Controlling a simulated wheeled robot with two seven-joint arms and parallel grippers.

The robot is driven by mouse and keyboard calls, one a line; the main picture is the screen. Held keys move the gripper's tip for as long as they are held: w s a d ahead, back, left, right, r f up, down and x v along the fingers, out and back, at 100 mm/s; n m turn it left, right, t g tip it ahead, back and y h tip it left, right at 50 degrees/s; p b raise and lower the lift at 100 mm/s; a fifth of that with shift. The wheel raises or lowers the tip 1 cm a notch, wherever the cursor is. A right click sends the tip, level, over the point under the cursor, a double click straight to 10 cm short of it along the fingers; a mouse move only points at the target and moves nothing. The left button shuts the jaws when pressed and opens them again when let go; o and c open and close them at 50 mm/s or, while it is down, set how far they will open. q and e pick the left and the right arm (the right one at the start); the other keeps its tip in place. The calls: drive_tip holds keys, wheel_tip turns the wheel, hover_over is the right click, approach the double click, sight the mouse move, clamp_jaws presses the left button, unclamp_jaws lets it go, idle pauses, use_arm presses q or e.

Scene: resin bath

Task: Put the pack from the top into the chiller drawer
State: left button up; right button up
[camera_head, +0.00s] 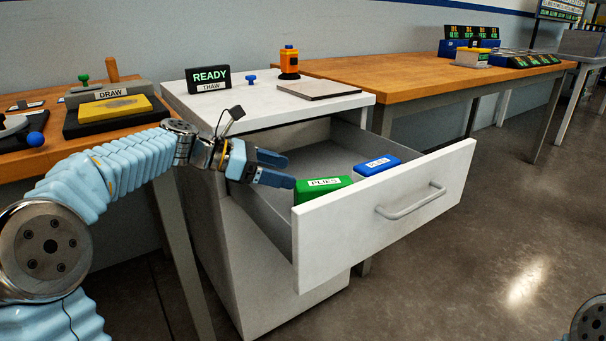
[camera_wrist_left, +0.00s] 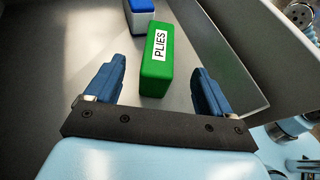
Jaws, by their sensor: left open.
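The white chiller drawer (camera_head: 385,217) is pulled open at the front of the white cabinet. A green pack (camera_head: 318,187) labelled PLIES lies in the drawer, with a blue labelled pack (camera_head: 377,165) beside it to the right. My left gripper (camera_head: 282,169) is open at the drawer's left side, just left of the green pack. In the left wrist view the green pack (camera_wrist_left: 157,62) is ahead between the open fingers (camera_wrist_left: 160,90), with no visible grip on it. The blue pack (camera_wrist_left: 141,14) shows beyond it. My right gripper is not in view.
The cabinet top (camera_head: 265,108) holds a READY THAW sign (camera_head: 208,78), an orange device (camera_head: 289,63), a flat grey plate (camera_head: 317,90) and a small blue knob. A wooden table (camera_head: 400,78) stands right. A DRAW fixture (camera_head: 110,98) stands left. The drawer's back looks clear.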

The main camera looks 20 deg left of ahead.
use_arm(q)
drive_tip(key=shift+v, duration=1.8)
